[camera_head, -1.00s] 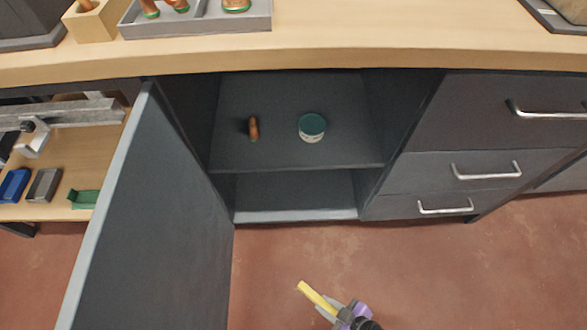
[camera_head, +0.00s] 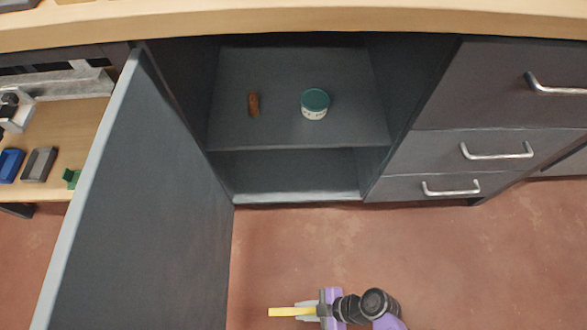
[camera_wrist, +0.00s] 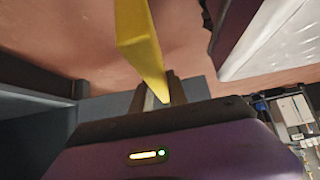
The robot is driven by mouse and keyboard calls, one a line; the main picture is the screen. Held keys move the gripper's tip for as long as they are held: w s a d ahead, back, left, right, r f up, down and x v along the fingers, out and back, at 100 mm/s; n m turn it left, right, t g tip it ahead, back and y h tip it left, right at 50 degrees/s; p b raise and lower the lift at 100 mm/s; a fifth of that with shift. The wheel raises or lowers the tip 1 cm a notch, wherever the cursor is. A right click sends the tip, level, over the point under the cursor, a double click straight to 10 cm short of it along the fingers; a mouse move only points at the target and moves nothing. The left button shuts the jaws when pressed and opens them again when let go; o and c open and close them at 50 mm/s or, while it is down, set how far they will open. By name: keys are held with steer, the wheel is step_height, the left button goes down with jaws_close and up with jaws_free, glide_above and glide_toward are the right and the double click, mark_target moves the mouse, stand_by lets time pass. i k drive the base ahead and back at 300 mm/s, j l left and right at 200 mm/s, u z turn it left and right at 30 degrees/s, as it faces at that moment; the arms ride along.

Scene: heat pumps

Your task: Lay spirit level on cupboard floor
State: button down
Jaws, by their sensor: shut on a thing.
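The yellow spirit level (camera_head: 290,311) is held in my gripper (camera_head: 308,311), low in the head view, over the red floor in front of the cupboard. It points left in the head view. In the wrist view the spirit level (camera_wrist: 138,40) runs up from between the fingers (camera_wrist: 158,95), which are shut on it. The cupboard stands open. Its floor (camera_head: 295,188) is the bottom grey surface below the shelf, and its front strip shows clear. The shelf (camera_head: 230,135) hides the back of the floor. My gripper is outside the cupboard, apart from it.
On the shelf are a brown object (camera_head: 253,104) and a teal-lidded tub (camera_head: 314,104). The open door (camera_head: 140,210) stands out on the left. Drawers with metal handles (camera_head: 498,151) are on the right. The worktop (camera_head: 300,22) overhangs above.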

mark_target(287, 177)
steer(key=i, duration=0.95)
